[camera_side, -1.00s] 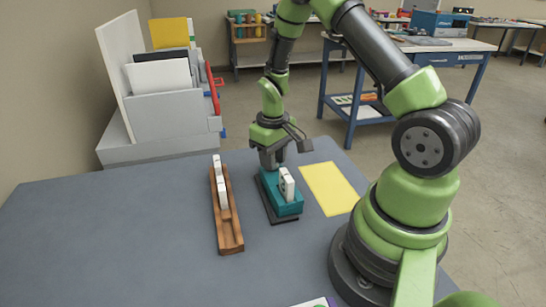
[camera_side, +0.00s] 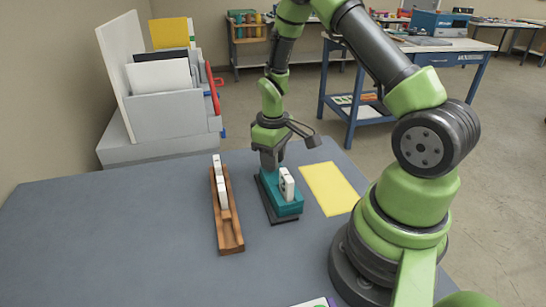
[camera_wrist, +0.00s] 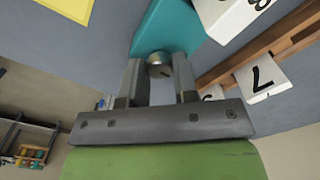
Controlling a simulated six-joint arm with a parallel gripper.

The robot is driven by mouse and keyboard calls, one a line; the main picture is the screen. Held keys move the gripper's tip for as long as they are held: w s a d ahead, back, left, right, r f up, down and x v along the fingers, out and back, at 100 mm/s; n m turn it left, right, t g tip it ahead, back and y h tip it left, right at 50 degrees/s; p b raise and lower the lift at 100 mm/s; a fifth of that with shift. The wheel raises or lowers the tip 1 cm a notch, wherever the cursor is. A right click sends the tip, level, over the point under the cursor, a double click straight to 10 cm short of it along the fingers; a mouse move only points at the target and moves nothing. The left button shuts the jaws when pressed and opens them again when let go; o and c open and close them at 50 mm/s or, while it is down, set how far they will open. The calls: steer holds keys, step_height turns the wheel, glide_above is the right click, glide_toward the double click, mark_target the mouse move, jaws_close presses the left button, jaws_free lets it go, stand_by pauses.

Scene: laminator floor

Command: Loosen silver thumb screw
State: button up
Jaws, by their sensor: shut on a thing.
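The silver thumb screw (camera_wrist: 159,60) shows in the wrist view at the end of a teal block (camera_wrist: 172,25), between my two fingertips. My gripper (camera_wrist: 158,70) is shut on the screw. In the side view my gripper (camera_side: 268,165) points down at the far end of the teal block (camera_side: 284,200), which sits on a dark base. The screw is hidden there by my fingers. A white numbered tile (camera_side: 287,184) stands upright in the teal block; it also shows in the wrist view (camera_wrist: 232,12).
A wooden rack (camera_side: 228,232) with white tiles (camera_side: 222,190) lies to the left of the block. A yellow sheet (camera_side: 328,188) lies flat to the right. A grey sorter (camera_side: 165,110) stands behind on the left. The table's left front is clear.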

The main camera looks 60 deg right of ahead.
steer(key=o, duration=0.9)
steer(key=shift+o, duration=0.2)
step_height(320, 180, up, 10)
steer(key=s+a+r+m+t, duration=0.2)
steer(key=s+a+r+t, duration=0.15)
steer(key=a+r, duration=0.6)
steer(key=s+a+r+m+t+y, duration=0.2)
steer(key=s+r, duration=0.4)
steer(key=s, duration=0.4)
steer(key=a+t, duration=0.1)
steer(key=a, duration=0.1)
steer(key=shift+a+r+t, duration=0.25)
steer(key=shift+a+t, duration=0.1)
steer(key=shift+a, duration=0.05)
